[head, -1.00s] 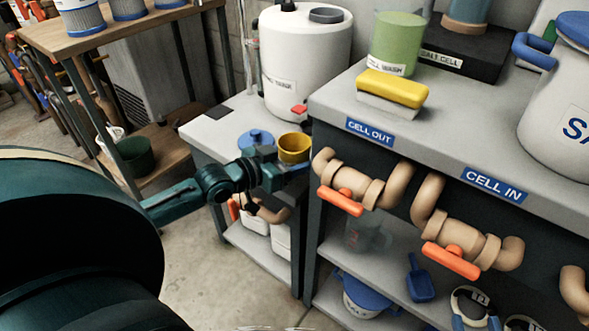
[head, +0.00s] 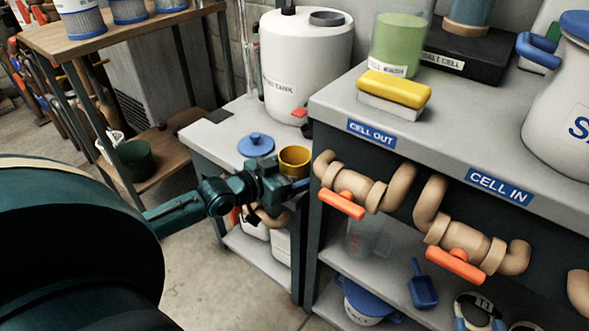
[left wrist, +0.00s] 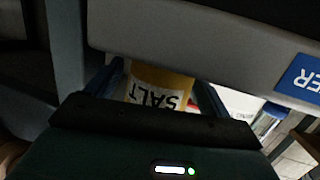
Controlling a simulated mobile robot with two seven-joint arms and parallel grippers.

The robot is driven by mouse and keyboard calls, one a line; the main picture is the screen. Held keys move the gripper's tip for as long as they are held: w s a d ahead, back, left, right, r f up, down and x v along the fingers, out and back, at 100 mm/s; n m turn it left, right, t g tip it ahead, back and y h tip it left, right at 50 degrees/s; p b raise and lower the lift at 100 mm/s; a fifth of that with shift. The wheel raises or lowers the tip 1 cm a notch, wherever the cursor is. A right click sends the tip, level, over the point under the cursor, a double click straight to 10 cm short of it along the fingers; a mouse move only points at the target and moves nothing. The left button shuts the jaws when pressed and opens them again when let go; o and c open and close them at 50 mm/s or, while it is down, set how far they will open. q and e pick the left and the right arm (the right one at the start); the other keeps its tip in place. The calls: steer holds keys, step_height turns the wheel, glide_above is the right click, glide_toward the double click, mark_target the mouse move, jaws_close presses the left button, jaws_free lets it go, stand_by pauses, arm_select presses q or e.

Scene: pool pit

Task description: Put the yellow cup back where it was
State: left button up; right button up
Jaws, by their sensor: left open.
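In the head view the yellow cup (head: 294,160) stands upright and open-topped, over the front right corner of the low grey bench. In the left wrist view my left gripper (left wrist: 160,78) is open. A yellow vessel with a white SALT label (left wrist: 158,90) lies between its two fingers. I cannot tell whether it is the same cup, nor whether the fingers touch it.
The grey bench (head: 208,137) carries a blue lid (head: 256,145) and a white tank (head: 305,65). The taller bench (head: 470,137) stands close on the right, with pipes and orange valve handles (head: 342,204) projecting. In the left wrist view a grey slab edge (left wrist: 190,45) is close beyond the fingers.

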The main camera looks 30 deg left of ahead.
arm_select(q)
steer(key=shift+r, duration=0.1)
steer(key=shift+s+r, duration=0.1)
steer(key=shift+s, duration=0.05)
steer(key=shift+p+v, duration=2.05)
steer(key=shift+v, duration=3.8)
steer(key=s+d, duration=0.3)
steer(key=d, duration=0.8)
steer(key=s+d+m+g, duration=0.1)
steer(key=s+d, duration=0.3)
steer(key=d, duration=0.7)
steer(key=shift+m, duration=0.3)
arm_select(e)
steer(key=g, duration=0.1)
steer(key=s+d+m+g+h, duration=0.1)
steer(key=g, duration=0.1)
steer(key=shift+f, duration=0.15)
arm_select(q)
steer(key=shift+s+d, duration=0.1)
